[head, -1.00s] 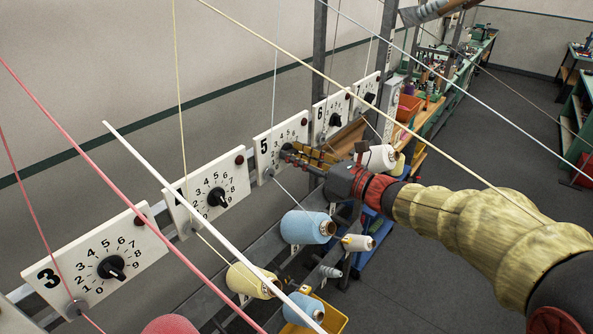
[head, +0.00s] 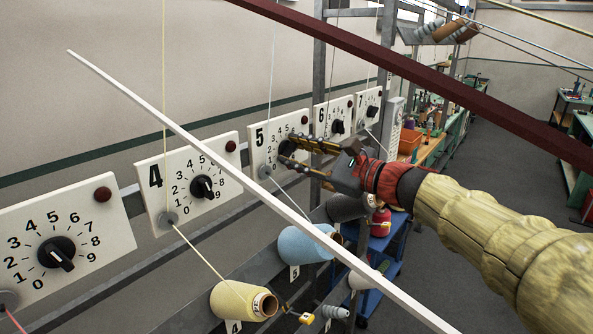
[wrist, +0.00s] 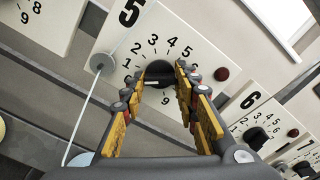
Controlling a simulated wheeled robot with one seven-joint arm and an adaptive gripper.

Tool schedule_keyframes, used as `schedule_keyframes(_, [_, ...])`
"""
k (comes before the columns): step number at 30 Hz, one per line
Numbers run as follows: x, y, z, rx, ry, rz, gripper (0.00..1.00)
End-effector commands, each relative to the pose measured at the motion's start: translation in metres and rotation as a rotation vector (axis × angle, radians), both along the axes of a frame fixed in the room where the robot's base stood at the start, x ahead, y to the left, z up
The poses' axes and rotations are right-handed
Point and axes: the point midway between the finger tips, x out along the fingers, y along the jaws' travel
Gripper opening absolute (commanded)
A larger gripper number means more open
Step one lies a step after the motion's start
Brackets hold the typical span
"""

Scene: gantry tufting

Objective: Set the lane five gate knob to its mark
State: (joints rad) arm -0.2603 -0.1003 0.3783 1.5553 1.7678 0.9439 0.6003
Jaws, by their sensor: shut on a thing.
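The lane five gate plate (head: 258,163) is a white panel with a black 5 and a ring of numbers. Its black round knob (wrist: 158,72) sits at the ring's middle. My gripper (wrist: 159,80) has its yellow-and-dark fingers on either side of this knob, shut on it. In the head view my gripper (head: 286,152) reaches the plate from the right, and its fingers cover part of the knob and numbers. The knob's pointer is mostly hidden, so its exact setting cannot be told. I cannot make out a separate set mark.
The lane four plate (head: 170,165) and lane six plate (head: 322,118) flank it with their own knobs. Yarn strands cross in front, one from a grey disc (wrist: 102,63) beside the dial. Below are a blue cone (head: 305,245) and a cream cone (head: 238,300). The floor (head: 470,170) at right is open.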

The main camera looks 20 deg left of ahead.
Motion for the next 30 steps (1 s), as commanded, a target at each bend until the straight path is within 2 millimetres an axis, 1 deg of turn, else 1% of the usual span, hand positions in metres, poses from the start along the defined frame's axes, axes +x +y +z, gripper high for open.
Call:
schedule_keyframes(1, [0.0002,0.0,-0.0055,-0.012,-0.025,0.0,0.05])
schedule_keyframes(10, [0.0004,0.0001,-0.0031,-0.054,-0.124,0.0,0.05])
schedule_keyframes(26, [0.0003,0.0001,-0.0015,-0.063,-0.144,0.0,0.05])
schedule_keyframes(27, [0.0003,0.0001,-0.0015,-0.063,-0.144,0.0,0.31])
schedule_keyframes(30, [0.0003,0.0001,-0.0013,-0.063,-0.144,0.0,0.37])
